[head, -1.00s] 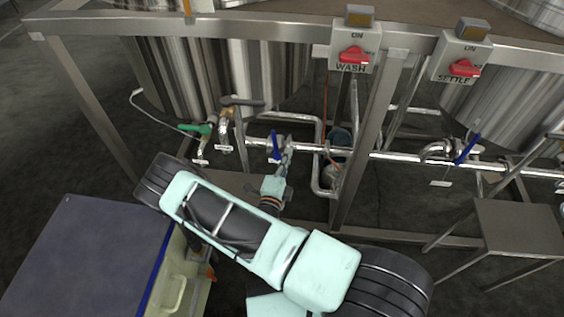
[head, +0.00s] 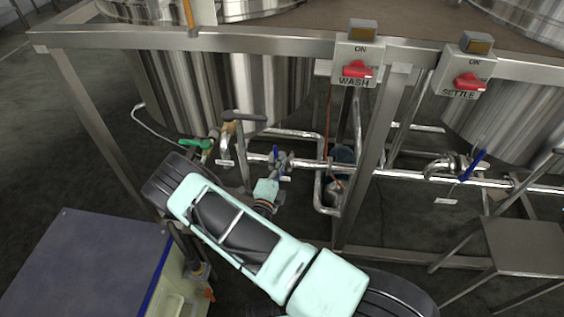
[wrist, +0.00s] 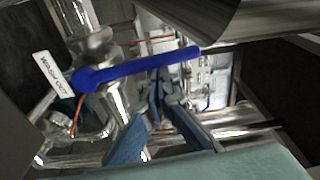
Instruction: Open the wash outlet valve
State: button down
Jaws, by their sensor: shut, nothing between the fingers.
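The wash outlet valve has a blue lever (head: 275,154), which stands up across the steel pipe in the head view. In the wrist view the blue lever (wrist: 140,67) runs from its hub at left toward the upper right. A white tag (wrist: 51,80) beside the hub reads WASH OUT, partly legible. My gripper (wrist: 161,92) is shut and empty, its fingertips close to the lever's middle in the wrist view. It also shows at the valve in the head view (head: 279,164), partly covering it. I cannot tell whether it touches the lever.
A green-handled valve (head: 196,143) and a dark-handled valve (head: 245,117) are to the left. Another blue-lever valve (head: 473,165) is on the right. The WASH switch box (head: 357,64) hangs above. A steel frame leg (head: 367,165) stands right of my gripper.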

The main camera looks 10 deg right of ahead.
jog(key=a+n, duration=0.1)
jog(key=w+a+n+b, duration=0.1)
jog(key=a+n, duration=0.1)
jog(key=shift+a+f, duration=0.15)
jog(key=shift+a, duration=0.05)
dwell(0.4)
